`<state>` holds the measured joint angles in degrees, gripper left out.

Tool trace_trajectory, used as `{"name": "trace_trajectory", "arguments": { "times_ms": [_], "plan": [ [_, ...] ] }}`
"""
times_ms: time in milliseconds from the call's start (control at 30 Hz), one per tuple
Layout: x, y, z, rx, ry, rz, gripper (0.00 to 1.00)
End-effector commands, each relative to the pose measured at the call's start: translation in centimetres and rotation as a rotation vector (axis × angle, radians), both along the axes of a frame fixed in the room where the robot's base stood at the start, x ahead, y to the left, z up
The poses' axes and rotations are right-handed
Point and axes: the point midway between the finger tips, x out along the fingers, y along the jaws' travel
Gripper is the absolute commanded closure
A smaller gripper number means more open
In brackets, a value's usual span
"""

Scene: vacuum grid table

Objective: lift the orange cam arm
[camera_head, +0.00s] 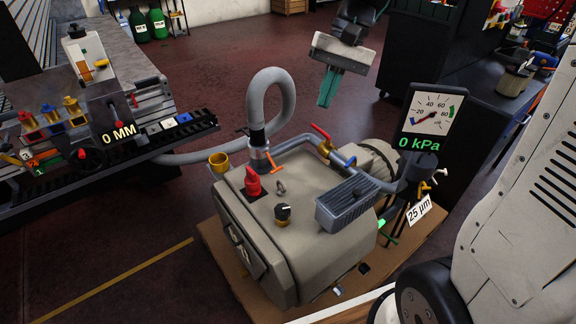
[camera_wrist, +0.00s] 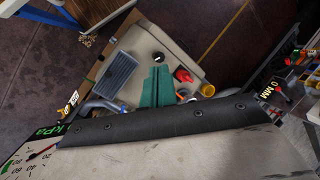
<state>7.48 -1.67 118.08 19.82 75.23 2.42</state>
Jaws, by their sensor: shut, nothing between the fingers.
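The orange cam arm (camera_head: 273,161) is a small, thin orange lever at the grey hose coupling (camera_head: 258,150), on top of the beige pump housing (camera_head: 310,215). My gripper (camera_head: 325,104) is up and to the right of it in the head view, apart from it and above the pump. Its teal fingers are together and hold nothing. In the wrist view the shut fingers (camera_wrist: 157,86) point over the pump top.
A red knob (camera_head: 252,182), a black knob (camera_head: 283,212), a brass cup (camera_head: 218,162), a red-handled valve (camera_head: 321,132) and a ribbed grey box (camera_head: 346,202) crowd the pump top. The hose (camera_head: 270,85) arches up behind. The gauge (camera_head: 430,112) reads 0 kPa at right.

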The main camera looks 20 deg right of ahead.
Motion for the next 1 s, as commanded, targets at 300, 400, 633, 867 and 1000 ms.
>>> {"name": "trace_trajectory", "arguments": {
  "times_ms": [300,400,633,867,1000],
  "plan": [
    [13.5,-2.5,-8.7,0.217,0.170,-0.191,1.00],
    [17.1,-3.7,-12.6,0.285,0.215,-0.255,1.00],
    [23.3,-6.5,-23.3,0.444,0.314,-0.399,1.00],
    [26.2,-8.7,-33.6,0.577,0.389,-0.524,1.00],
    [26.7,-9.3,-37.1,0.625,0.410,-0.565,1.00]
  ]
}}
